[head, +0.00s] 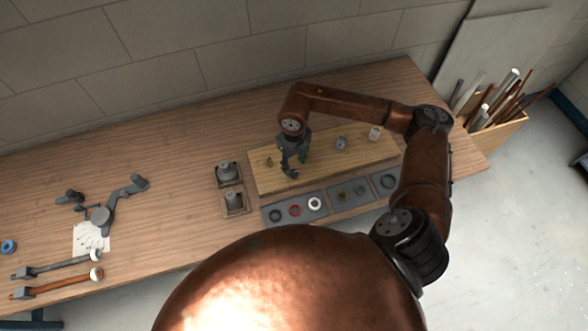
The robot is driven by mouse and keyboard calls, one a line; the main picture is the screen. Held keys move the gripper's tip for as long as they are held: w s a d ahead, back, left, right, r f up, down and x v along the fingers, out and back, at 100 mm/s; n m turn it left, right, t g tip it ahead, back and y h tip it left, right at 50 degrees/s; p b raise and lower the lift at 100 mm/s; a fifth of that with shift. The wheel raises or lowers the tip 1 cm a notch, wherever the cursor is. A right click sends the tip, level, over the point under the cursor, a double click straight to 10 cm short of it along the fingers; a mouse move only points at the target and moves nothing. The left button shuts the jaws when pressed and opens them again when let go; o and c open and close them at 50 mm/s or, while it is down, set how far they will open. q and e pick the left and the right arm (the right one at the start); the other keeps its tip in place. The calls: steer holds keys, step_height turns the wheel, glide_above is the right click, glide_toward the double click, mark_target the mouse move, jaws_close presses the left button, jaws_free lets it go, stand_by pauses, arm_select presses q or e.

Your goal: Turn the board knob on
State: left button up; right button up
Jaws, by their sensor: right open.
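A light wooden board (325,171) lies on the workbench. It bears a small brass fitting (268,162) at its left, a grey round knob-like piece (341,143) right of centre and a pale cylinder (375,133) near its right end. I cannot tell for sure which piece is the board knob, or how it is turned. My right gripper (290,170) is open and points down over the left half of the board, between the brass fitting and the grey piece. It may hide something beneath it. My left gripper is not in view.
A row of grey trays (325,202) with rings and small parts lies along the board's front. Two grey fittings on square bases (227,172) stand left of it. The bench's back left is clear.

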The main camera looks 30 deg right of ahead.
mark_target(294, 172)
step_height(294, 172, up, 6)
steer(key=shift+a, duration=0.1)
stand_by(0.7)
